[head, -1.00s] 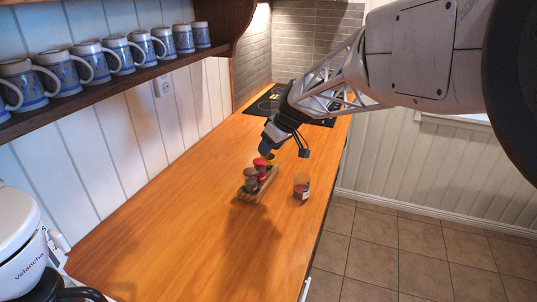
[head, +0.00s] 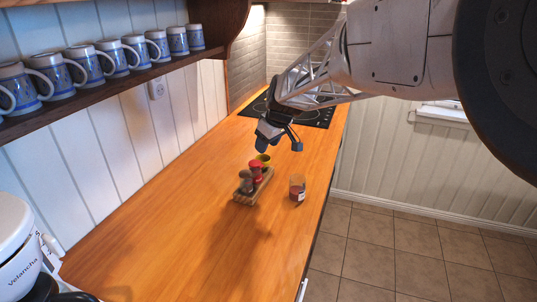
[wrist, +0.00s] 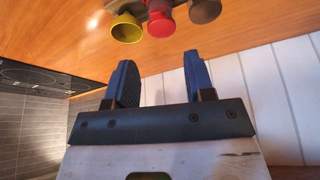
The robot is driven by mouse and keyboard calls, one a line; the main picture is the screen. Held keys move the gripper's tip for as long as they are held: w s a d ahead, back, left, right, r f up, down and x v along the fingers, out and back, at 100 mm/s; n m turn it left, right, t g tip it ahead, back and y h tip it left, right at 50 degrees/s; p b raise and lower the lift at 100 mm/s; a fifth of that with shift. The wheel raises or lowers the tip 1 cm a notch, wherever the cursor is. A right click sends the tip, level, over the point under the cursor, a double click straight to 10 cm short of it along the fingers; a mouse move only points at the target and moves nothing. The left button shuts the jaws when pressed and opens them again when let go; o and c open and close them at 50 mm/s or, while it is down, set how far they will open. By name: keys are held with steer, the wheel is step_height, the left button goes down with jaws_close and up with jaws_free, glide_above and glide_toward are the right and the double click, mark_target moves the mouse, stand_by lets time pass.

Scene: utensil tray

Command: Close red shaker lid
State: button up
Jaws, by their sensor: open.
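A red-topped shaker (head: 256,166) stands in the middle of a small wooden rack (head: 246,199) on the counter. A yellow-topped shaker (head: 264,158) is on its far side and a brown-grey one (head: 246,182) on its near side. In the wrist view the red top (wrist: 160,22) shows at the upper edge, between the yellow top (wrist: 126,30) and the brown one (wrist: 204,10). My gripper (head: 280,144) is open and empty, above and just beyond the rack. Its blue fingers (wrist: 158,68) are apart and touch nothing. I cannot tell the red lid's exact state.
A clear jar with reddish contents (head: 297,188) stands right of the rack, near the counter's edge. A black cooktop (head: 312,116) lies behind. Blue mugs (head: 122,58) line the left shelf (head: 100,86). A white appliance (head: 14,245) is front left. The near counter (head: 170,235) is clear.

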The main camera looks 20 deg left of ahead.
mark_target(258, 164)
steer(key=shift+x, duration=3.3)
steer(key=shift+c, duration=0.3)
jaws_close()
steer(key=shift+o, duration=0.3)
jaws_free()
steer(key=shift+r, duration=0.1)
steer(key=w+v, duration=0.1)
steer(key=v, duration=0.6)
steer(key=shift+s+r, duration=0.25)
steer(key=shift+s, duration=0.25)
steer(key=shift+d, duration=0.2)
